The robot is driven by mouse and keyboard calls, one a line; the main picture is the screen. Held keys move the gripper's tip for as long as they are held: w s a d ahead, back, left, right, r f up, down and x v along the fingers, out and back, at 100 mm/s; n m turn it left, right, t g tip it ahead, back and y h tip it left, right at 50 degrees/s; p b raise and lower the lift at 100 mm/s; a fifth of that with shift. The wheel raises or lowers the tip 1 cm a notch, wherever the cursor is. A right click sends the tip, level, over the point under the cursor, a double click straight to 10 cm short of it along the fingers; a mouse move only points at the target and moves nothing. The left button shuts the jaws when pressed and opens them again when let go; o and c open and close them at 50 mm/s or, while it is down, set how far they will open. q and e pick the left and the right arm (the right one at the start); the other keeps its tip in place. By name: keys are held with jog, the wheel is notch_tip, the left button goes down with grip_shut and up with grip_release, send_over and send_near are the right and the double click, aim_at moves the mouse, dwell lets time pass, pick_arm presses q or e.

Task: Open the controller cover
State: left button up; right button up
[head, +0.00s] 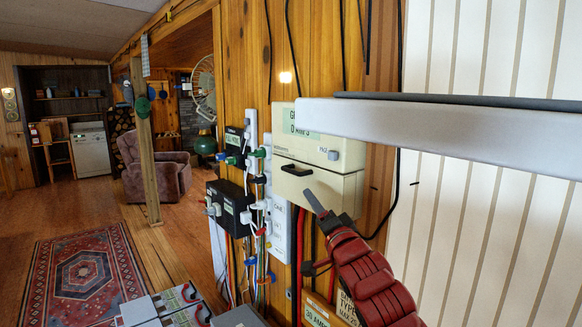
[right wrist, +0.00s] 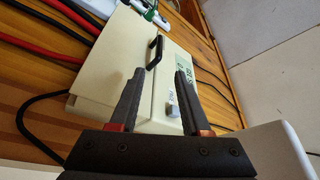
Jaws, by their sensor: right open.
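The controller (head: 320,115) is a cream box on the wooden wall, with a green display and a grey button. Its cover (head: 325,186) is the lower front panel with a black handle (head: 297,170), and it looks closed. In the right wrist view the handle (right wrist: 155,52) stands out from the cream front, just beyond the fingertips. My right gripper (head: 325,207) is open and empty, just below and in front of the cover. Its two dark fingers (right wrist: 160,74) are apart, and the handle is not between them. My left gripper is not in view.
Left of the controller are black boxes (head: 229,207) and a white power strip (head: 280,229) with plugs and cables. Batteries (head: 165,305) stand below. A pale bar across the head view hides the controller's upper right. The floor with the rug (head: 80,270) is open.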

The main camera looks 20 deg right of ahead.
aim_at(294, 173)
jog(key=p+x, duration=0.7)
jog(key=x, duration=0.8)
jog(key=shift+w+d+r, duration=0.1)
jog(key=shift+w, duration=0.1)
jog(key=shift+w+r, duration=0.1)
jog(key=shift+w, duration=0.25)
jog(key=shift+w+p, duration=0.35)
jog(key=shift+w, duration=0.1)
grip_shut()
jog(key=shift+a, duration=0.2)
